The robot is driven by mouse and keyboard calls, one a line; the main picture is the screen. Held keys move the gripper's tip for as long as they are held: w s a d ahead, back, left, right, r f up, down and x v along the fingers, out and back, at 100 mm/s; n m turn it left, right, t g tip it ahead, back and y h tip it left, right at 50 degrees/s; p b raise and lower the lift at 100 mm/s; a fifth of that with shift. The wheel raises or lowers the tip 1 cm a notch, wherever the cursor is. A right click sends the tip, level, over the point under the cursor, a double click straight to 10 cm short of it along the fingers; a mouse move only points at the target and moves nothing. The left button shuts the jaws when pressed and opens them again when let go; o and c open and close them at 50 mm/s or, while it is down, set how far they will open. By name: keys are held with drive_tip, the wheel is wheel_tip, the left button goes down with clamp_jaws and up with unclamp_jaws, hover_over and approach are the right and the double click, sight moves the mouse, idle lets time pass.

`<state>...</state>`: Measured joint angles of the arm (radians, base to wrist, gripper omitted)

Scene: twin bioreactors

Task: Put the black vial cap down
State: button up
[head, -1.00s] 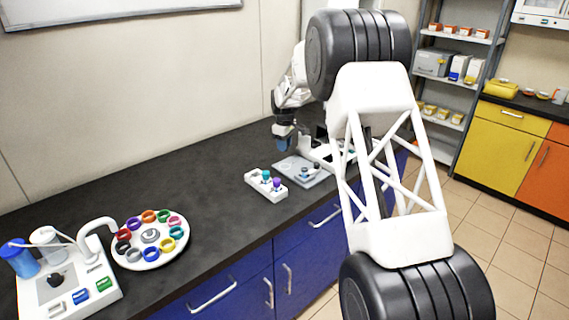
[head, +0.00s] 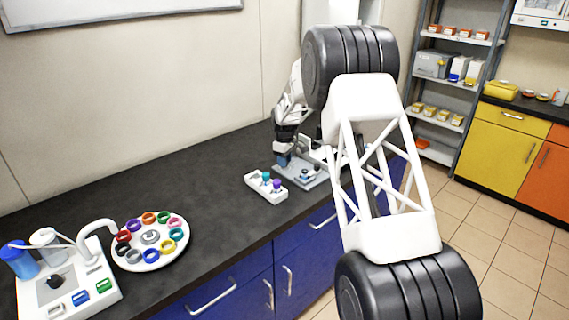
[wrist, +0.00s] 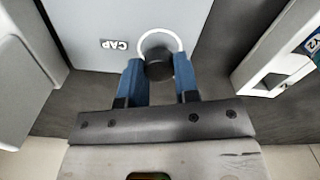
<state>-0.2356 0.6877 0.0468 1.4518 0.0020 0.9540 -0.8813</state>
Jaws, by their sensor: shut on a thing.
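In the wrist view the black vial cap (wrist: 158,68) is between the two blue fingers of my gripper (wrist: 159,80), which is shut on it. The cap is seen over a white ring (wrist: 176,45) on a light grey plate (wrist: 90,18) labelled "CAP". I cannot tell whether the cap touches the plate. In the head view my gripper (head: 283,160) is low at the left part of the grey plate (head: 305,178); the cap is too small to make out there.
A white rack (head: 262,193) with teal- and purple-capped vials stands left of the plate. A white device (wrist: 285,55) is at the right in the wrist view. Further left are a carousel of coloured rings (head: 150,255) and a white apparatus (head: 70,290). The counter (head: 200,185) between is clear.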

drive_tip(key=shift+f, duration=0.65)
drive_tip(key=shift+f, duration=0.15)
drive_tip(key=o, duration=0.9)
wheel_tip(320, 180, up, 12)
drive_tip(key=shift+r, duration=0.25)
idle(0.7)
